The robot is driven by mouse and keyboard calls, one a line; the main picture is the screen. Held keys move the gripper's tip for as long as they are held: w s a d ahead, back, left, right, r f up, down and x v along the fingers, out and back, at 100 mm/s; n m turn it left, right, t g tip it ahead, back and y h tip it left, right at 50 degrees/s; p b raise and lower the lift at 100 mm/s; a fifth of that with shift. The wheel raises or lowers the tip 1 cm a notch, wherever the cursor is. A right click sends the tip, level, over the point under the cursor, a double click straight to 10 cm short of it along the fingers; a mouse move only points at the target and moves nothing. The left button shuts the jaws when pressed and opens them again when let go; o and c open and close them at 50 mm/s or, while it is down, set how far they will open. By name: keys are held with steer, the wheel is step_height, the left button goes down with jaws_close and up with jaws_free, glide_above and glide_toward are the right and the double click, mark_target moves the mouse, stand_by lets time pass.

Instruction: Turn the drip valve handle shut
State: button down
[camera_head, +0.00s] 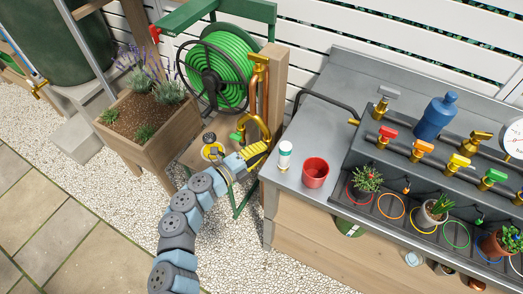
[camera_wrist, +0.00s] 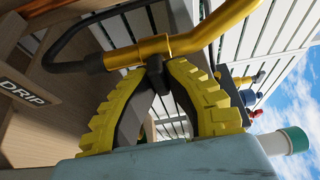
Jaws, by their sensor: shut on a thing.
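The drip valve shows in the wrist view as a brass body (camera_wrist: 137,52) on a curved brass pipe, with a black hose at its left end. A small black handle (camera_wrist: 155,68) sits on its lower side. My gripper (camera_wrist: 157,78) has its yellow ribbed fingertips shut on this handle, and the tips hide part of it. I cannot tell how far the handle is turned. A DRIP label (camera_wrist: 22,91) is on the wooden board at left. In the head view my gripper (camera_head: 261,147) is at the curved brass pipe (camera_head: 257,122); the handle is hidden there.
A green hose reel (camera_head: 215,75) stands just behind. A lavender planter (camera_head: 150,125) is at left. The bench at right carries a white bottle (camera_head: 285,156), a red cup (camera_head: 315,172) and a row of coloured taps. Gravel (camera_head: 285,275) lies open in front.

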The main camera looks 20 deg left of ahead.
steer(key=shift+f+m, duration=0.15)
steer(key=shift+m, duration=0.15)
steer(key=c, duration=1.1)
jaws_free()
steer(key=shift+w+d, duration=0.1)
steer(key=v, duration=1.2)
steer(key=shift+r, duration=0.25)
